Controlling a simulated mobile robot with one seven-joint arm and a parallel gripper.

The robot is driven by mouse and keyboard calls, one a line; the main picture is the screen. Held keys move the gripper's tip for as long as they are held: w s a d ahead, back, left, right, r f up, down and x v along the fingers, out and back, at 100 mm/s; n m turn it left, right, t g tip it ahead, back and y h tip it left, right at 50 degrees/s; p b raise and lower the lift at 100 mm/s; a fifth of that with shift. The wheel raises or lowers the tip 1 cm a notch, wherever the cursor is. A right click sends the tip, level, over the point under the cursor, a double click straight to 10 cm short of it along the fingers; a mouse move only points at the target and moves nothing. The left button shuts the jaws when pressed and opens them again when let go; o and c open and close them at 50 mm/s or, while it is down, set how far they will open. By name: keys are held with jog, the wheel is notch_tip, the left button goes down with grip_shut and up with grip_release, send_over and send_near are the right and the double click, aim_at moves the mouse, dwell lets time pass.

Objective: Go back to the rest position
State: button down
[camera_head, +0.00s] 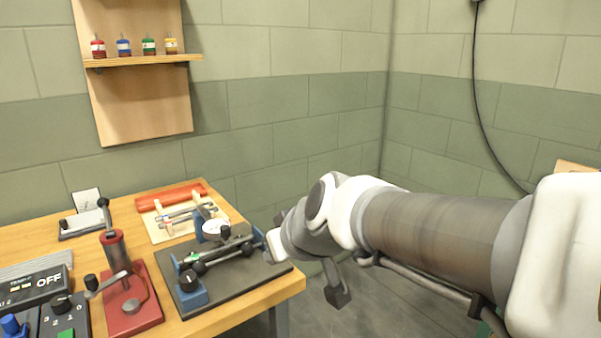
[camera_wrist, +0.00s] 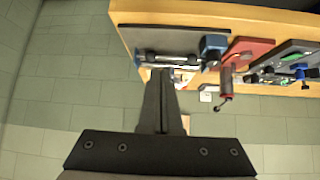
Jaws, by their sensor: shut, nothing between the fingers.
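My gripper (camera_wrist: 162,75) shows in the wrist view with its dark fingers together and nothing between them. Its tips overlap the edge of a dark plate with a test fixture in that picture; I cannot tell the distance between them. In the head view my arm reaches in from the right, and its wrist is beside the right end of the workbench (camera_head: 262,297). The fingers are hard to make out there.
A dark plate (camera_head: 238,281) carries a blue fixture with a dial gauge (camera_head: 215,229). Left of it stand a red-based lever device (camera_head: 132,312) and an "OFF" control box (camera_head: 36,287). A shelf (camera_head: 143,61) holds several small bottles. Open floor lies right of the bench.

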jog(key=s+d+f+m+g+h, duration=0.1)
jog(key=s+d+f+m+h, duration=0.15)
jog(key=s+d, duration=0.65)
jog(key=s+d+f+m+g+h, duration=0.15)
jog(key=s+d+m, duration=0.25)
jog(key=s+d, duration=0.45)
notch_tip(320, 180, up, 18)
jog(key=w+d+p, duration=0.1)
jog(key=w+p, duration=0.1)
jog(key=p, duration=1.6)
jog(key=shift+w+r+h, duration=0.15)
jog(key=shift+w+h, duration=0.05)
jog(key=shift+h, duration=0.2)
